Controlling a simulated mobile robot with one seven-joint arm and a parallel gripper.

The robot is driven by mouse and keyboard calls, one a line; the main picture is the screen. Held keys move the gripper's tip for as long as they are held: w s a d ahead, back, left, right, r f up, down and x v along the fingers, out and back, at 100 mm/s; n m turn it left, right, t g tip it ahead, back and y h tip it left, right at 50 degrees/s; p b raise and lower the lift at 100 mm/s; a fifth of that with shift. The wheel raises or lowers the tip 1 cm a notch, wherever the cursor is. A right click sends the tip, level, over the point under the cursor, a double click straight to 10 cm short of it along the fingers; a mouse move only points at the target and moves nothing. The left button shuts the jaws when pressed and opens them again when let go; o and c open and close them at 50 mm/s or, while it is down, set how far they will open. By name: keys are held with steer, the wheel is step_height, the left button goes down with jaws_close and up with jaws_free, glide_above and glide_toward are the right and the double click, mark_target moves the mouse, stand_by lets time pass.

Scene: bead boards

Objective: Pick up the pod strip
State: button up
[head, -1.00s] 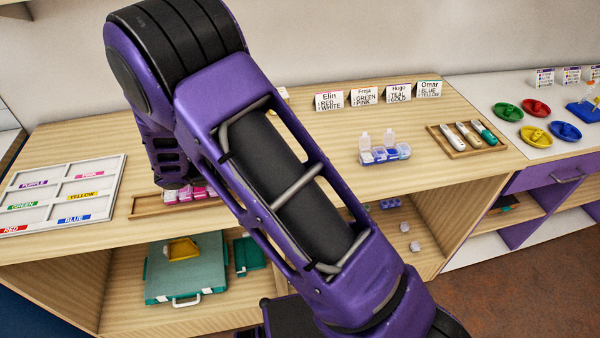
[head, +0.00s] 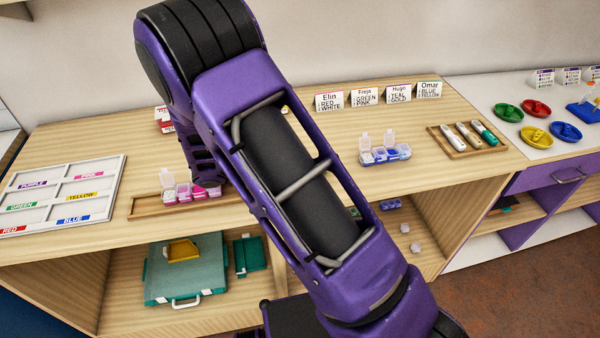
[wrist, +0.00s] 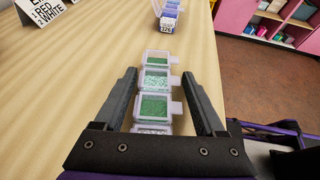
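In the wrist view a pod strip (wrist: 155,80) of several clear pods, with green and pale silvery beads, lies on the wooden top. My gripper (wrist: 158,74) is open, one finger on each side of the strip, with gaps between fingers and pods. The strip's near end is partly hidden by the gripper body. In the head view this strip and my gripper are hidden behind my arm. Another pod strip with blue and pale beads (head: 385,155) stands to the right, lids up; its end shows at the top of the wrist view (wrist: 170,18).
A pink pod strip (head: 190,193) sits in a wooden tray (head: 147,207) left of my arm. Name cards (head: 329,101) stand along the back. A pen tray (head: 460,150) is at the right, a labelled sorting board (head: 62,190) at the left. The wood around the green strip is clear.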

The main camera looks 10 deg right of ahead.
steer(key=c, duration=1.1)
steer(key=shift+o, duration=0.2)
step_height(320, 180, up, 18)
steer(key=p, duration=0.4)
steer(key=shift+p, duration=0.3)
